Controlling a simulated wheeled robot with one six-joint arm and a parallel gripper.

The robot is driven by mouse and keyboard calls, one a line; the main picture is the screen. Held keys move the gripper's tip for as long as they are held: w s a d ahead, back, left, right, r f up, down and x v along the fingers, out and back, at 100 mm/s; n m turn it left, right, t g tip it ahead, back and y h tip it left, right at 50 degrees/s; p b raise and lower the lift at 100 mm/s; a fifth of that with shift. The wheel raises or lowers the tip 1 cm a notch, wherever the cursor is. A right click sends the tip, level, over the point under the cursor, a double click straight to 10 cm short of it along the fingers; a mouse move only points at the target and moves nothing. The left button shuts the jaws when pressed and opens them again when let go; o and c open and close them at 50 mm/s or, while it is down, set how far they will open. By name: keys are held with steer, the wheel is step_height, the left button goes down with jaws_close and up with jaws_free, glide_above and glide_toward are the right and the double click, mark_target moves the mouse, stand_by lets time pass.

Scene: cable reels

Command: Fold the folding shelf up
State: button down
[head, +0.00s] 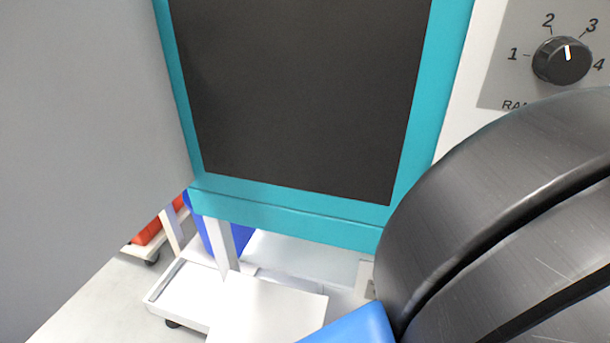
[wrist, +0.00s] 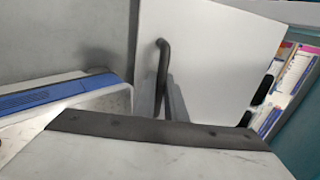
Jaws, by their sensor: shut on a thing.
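In the wrist view a plain white panel, apparently the folding shelf (wrist: 222,55), fills the upper middle and right. Two small black fittings show along its right edge. My gripper (wrist: 162,45) shows as narrow dark fingers close together, reaching up from the dark plate and pale housing at the bottom. It is shut, with its tips against the white panel near its left side. The exact spot of the grip is hard to see. The gripper does not show in the head view, and I cannot make out the shelf there.
In the head view a teal-framed dark panel (head: 300,90) stands ahead, a grey panel (head: 80,140) at left, and a numbered dial (head: 562,60) at right. A low white cart (head: 180,296) stands below. In the wrist view colourful upright items (wrist: 290,85) are at right, a blue-and-white object (wrist: 60,95) at left.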

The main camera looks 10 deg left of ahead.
step_height(320, 180, up, 14)
steer(key=s+g, duration=0.1)
steer(key=g, duration=0.1)
stand_by(0.4)
steer(key=shift+a+r, duration=0.1)
steer(key=shift+r, duration=0.05)
steer(key=c, duration=2.1)
jaws_free()
